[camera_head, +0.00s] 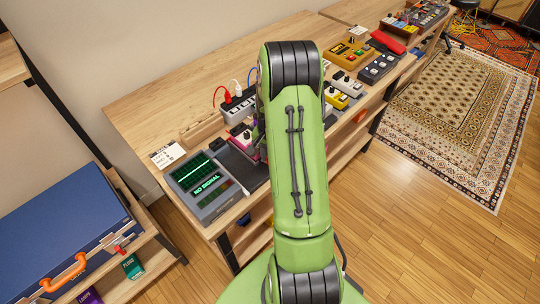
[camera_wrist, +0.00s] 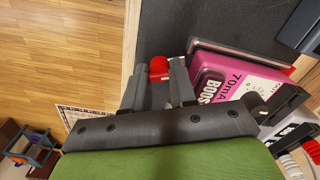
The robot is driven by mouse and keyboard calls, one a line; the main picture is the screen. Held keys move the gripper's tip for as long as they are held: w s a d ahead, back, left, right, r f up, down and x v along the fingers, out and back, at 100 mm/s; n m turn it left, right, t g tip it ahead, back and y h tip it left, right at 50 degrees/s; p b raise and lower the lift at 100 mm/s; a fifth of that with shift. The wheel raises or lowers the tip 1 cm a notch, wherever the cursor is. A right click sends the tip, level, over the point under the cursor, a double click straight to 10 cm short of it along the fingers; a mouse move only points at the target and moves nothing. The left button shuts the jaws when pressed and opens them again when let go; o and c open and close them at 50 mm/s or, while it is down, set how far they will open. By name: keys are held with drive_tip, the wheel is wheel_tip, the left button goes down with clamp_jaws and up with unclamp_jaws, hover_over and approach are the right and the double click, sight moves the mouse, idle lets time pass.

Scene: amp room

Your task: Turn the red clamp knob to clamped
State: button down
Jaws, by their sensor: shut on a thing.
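The red clamp knob (camera_wrist: 159,68) shows in the wrist view at the tips of my gripper (camera_wrist: 160,82). The two dark fingers stand on either side of it and are shut on it. A pink pedal marked BOOST (camera_wrist: 240,80) sits just right of the right finger, close to it. The pink pedal also shows in the head view (camera_head: 243,137), left of my green arm. In the head view my arm hides the knob and most of my gripper. The knob's turn angle cannot be told.
A tester screen (camera_head: 203,187) reading NO SIGNAL stands at the bench's near end, beside a paper card (camera_head: 167,155). A power strip with plugs (camera_head: 238,105) lies behind. Several pedals stand further along the bench. A blue case (camera_head: 60,235) is at left.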

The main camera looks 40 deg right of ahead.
drive_tip(key=shift+m, duration=2.3)
drive_tip(key=shift+r+b, duration=0.1)
drive_tip(key=shift+b, duration=0.2)
drive_tip(key=c, duration=0.9)
unclamp_jaws()
drive_tip(key=shift+c, duration=0.2)
wheel_tip(320, 180, up, 8)
drive_tip(key=p, duration=0.6)
drive_tip(key=shift+r, duration=0.1)
